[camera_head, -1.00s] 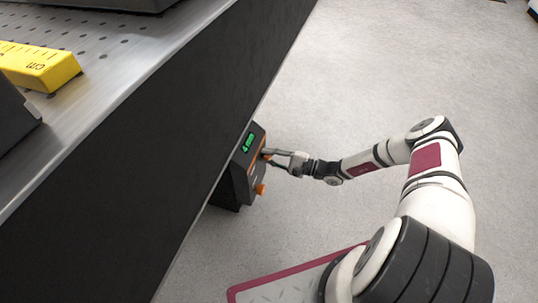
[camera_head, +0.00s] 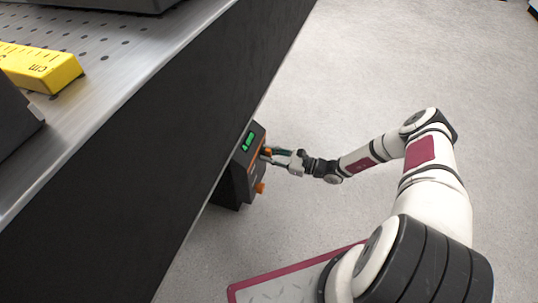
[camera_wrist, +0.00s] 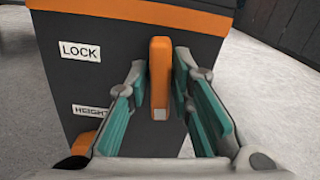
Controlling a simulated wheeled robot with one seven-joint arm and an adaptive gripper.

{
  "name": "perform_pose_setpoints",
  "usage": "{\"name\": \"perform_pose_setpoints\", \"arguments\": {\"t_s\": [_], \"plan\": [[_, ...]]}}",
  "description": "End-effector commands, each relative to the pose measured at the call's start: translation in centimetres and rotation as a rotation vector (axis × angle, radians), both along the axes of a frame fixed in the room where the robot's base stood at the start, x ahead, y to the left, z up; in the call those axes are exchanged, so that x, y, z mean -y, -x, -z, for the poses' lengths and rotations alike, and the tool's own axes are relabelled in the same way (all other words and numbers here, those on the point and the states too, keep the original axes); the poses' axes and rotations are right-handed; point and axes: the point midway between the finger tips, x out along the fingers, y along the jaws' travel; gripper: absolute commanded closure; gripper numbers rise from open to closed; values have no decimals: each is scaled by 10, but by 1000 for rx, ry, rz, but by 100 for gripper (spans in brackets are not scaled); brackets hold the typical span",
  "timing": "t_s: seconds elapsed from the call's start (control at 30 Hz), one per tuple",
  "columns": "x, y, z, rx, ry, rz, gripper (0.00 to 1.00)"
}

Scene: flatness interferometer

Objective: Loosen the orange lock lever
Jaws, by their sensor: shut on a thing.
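The orange lock lever (camera_wrist: 159,75) stands upright in the wrist view on the dark front of a box, right of a white LOCK label (camera_wrist: 80,51). My gripper (camera_wrist: 160,88) has its green-padded fingers on both sides of the lever and is shut on it. In the head view my gripper (camera_head: 272,154) reaches the box (camera_head: 240,170) from the right. The lever is mostly hidden there by the fingers.
A HEIGHT label (camera_wrist: 91,110) and a second orange part (camera_wrist: 84,144) sit lower on the box; the orange part also shows in the head view (camera_head: 261,188). A green display (camera_head: 248,141) is on top. The dark table side (camera_head: 130,170) stands left. Open floor lies right.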

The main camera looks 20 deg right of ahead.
Motion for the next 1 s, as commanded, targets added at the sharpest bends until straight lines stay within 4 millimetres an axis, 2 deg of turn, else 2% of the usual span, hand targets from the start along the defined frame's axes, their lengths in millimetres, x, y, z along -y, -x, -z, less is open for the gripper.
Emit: {"name": "perform_pose_setpoints", "arguments": {"t_s": [0.3, 0.8, 0.83, 0.87, 0.9, 1.0], "plan": [[2, 0, 1, -87, -60, 2, 100], [2, 0, 1, -102, -70, 4, 100], [2, 0, 1, -102, -70, 4, 77], [2, 0, 1, -102, -69, 4, 70], [2, 0, 1, -102, -69, 4, 67], [1, 0, 1, -101, -70, 2, 67]]}}
